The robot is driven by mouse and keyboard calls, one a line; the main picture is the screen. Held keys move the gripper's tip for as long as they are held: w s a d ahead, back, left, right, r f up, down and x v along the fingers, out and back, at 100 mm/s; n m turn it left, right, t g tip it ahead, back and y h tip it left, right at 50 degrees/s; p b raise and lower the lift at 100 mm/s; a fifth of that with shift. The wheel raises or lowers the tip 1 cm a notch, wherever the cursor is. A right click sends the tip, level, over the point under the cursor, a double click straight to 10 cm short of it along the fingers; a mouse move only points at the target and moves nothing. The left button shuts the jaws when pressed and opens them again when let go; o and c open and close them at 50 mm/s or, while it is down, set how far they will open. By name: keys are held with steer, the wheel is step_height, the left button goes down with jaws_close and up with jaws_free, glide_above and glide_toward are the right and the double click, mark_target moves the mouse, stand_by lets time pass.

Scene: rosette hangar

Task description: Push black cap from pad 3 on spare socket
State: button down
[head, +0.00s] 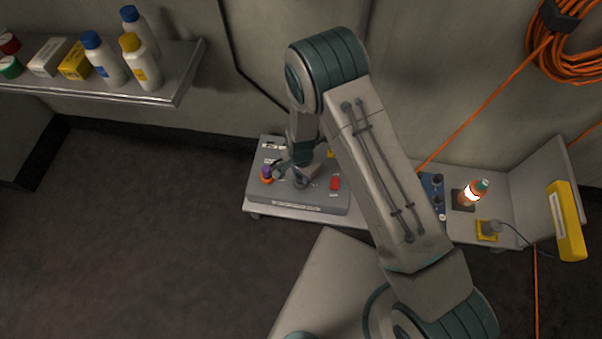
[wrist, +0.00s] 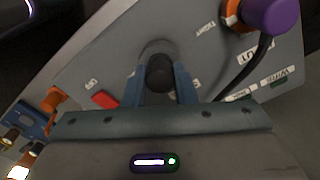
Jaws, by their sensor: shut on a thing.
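My gripper (wrist: 160,92) has its two blue fingers closed on a black cap (wrist: 160,70), seen end-on in the wrist view. Just beyond the cap is a round grey collar (wrist: 157,47) on the sloped grey panel (wrist: 205,50). Whether the cap touches or sits on this collar cannot be told. In the head view my gripper (head: 303,172) is low over the grey panel box (head: 318,200), and the cap is not clearly seen there. Pad 3 cannot be identified in either view.
A purple knob (wrist: 272,14) with an orange ring and a dark cable stands right of my gripper in the wrist view. A red block (wrist: 105,99) is at left.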

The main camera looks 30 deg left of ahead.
steer(key=c, duration=1.1)
jaws_free()
steer(key=shift+r, duration=0.1)
step_height(320, 180, up, 14)
steer(key=p, duration=0.5)
steer(key=shift+f, duration=0.2)
